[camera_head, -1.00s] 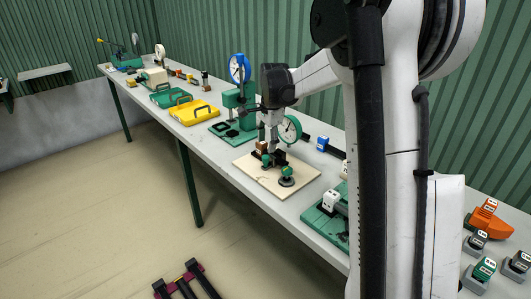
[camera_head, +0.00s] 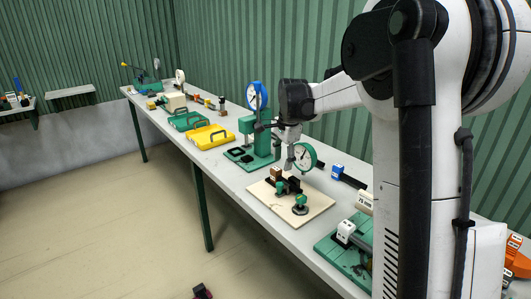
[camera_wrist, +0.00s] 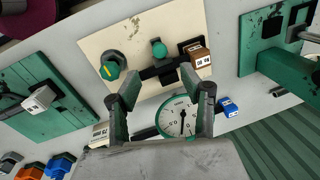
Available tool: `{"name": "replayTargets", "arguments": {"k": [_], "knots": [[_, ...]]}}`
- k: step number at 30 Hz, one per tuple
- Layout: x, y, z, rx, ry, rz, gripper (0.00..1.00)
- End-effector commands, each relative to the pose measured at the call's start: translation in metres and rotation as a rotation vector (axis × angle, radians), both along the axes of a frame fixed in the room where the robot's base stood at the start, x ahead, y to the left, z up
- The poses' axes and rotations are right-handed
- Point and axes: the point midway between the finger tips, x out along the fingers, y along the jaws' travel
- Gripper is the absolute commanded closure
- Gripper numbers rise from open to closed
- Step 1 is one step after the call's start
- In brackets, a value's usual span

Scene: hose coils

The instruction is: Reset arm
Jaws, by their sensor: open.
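My gripper (camera_head: 291,160) hangs over the cream board (camera_head: 263,200) on the long table. In the wrist view, my gripper (camera_wrist: 168,92) has its two fingers wide apart, with nothing held between them. Beyond the fingers, the board (camera_wrist: 112,38) carries a green-topped knob (camera_wrist: 112,68), a small green knob (camera_wrist: 159,48), a dark bar and a brown block with a white label (camera_wrist: 200,58). A round dial gauge (camera_wrist: 178,118) shows between the fingers; it also stands behind the board in the head view (camera_head: 304,157).
A green stand with a blue-rimmed dial (camera_head: 257,95) is left of the board. Yellow (camera_head: 208,137) and green (camera_head: 190,121) trays lie farther along. A green plate (camera_head: 335,243) sits nearer. Orange and blue blocks (camera_wrist: 60,163) show in the wrist view.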

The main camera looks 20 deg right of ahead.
Motion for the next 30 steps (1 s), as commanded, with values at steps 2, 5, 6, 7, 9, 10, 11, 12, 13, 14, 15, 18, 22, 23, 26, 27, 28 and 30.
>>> {"name": "replayTargets", "arguments": {"k": [2,5,6,7,9,10,11,12,13,14,15,18,22,23,26,27,28,30], "knots": [[0.0,0.0,0.0,0.0,0.0,0.0,0.59],[-0.001,0.001,0.001,-0.001,-0.001,0.004,0.59],[-0.003,0.003,0.003,-0.003,-0.004,0.012,0.59],[-0.005,0.004,0.004,-0.006,-0.007,0.02,0.59],[-0.013,0.011,0.011,-0.015,-0.019,0.054,0.59],[-0.017,0.015,0.015,-0.021,-0.025,0.075,0.59],[-0.023,0.019,0.019,-0.026,-0.031,0.097,0.59],[-0.031,0.026,0.025,-0.037,-0.044,0.132,0.59],[-0.037,0.031,0.029,-0.045,-0.053,0.162,0.59],[-0.044,0.037,0.034,-0.054,-0.061,0.191,0.59],[-0.053,0.043,0.039,-0.066,-0.074,0.23,0.59],[-0.076,0.06,0.051,-0.097,-0.105,0.327,0.59],[-0.108,0.079,0.063,-0.141,-0.143,0.454,0.59],[-0.115,0.084,0.065,-0.152,-0.152,0.482,0.59],[-0.14,0.097,0.07,-0.187,-0.18,0.578,0.59],[-0.15,0.102,0.072,-0.203,-0.192,0.616,0.59],[-0.158,0.106,0.072,-0.214,-0.199,0.646,0.59],[-0.176,0.115,0.073,-0.242,-0.22,0.712,0.59]]}}
